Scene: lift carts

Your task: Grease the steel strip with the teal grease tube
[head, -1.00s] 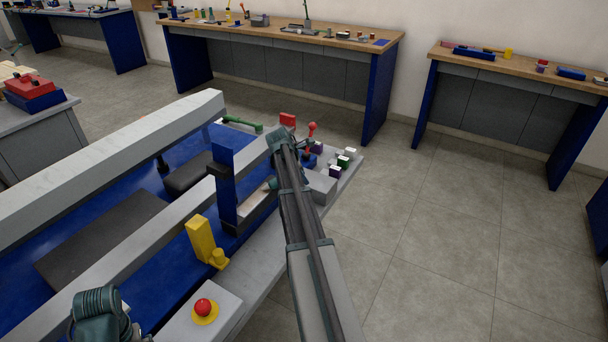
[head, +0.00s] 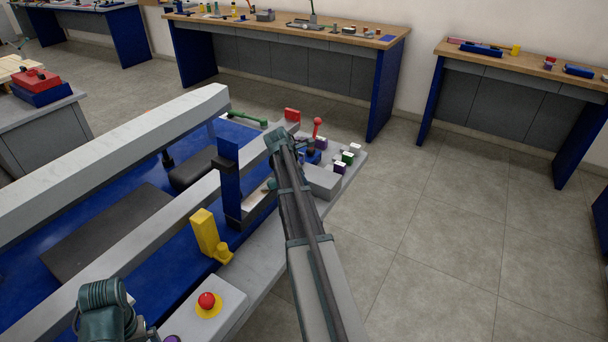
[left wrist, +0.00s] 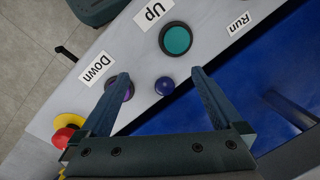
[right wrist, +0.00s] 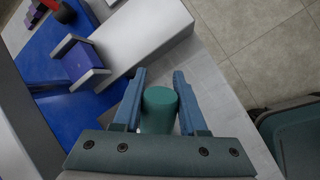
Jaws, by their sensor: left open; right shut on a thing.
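In the right wrist view, my right gripper (right wrist: 159,78) is shut on the teal grease tube (right wrist: 159,110), whose round end shows between the fingers. It is over the light grey cart surface; I cannot tell its height. In the head view the tube is mostly hidden behind my right arm. A pale strip (head: 257,208), perhaps the steel strip, lies at the foot of a blue post (head: 228,175), partly covered by the arm. My left gripper (left wrist: 160,80) is open and empty over a button panel marked Up, Down and Run.
The panel has a teal button (left wrist: 176,40), a blue one (left wrist: 164,86) and a red stop button (head: 207,300). A yellow block (head: 205,232), grey block (head: 322,182) and red-knobbed lever (head: 318,122) stand on the cart. Benches line the wall; the floor at right is clear.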

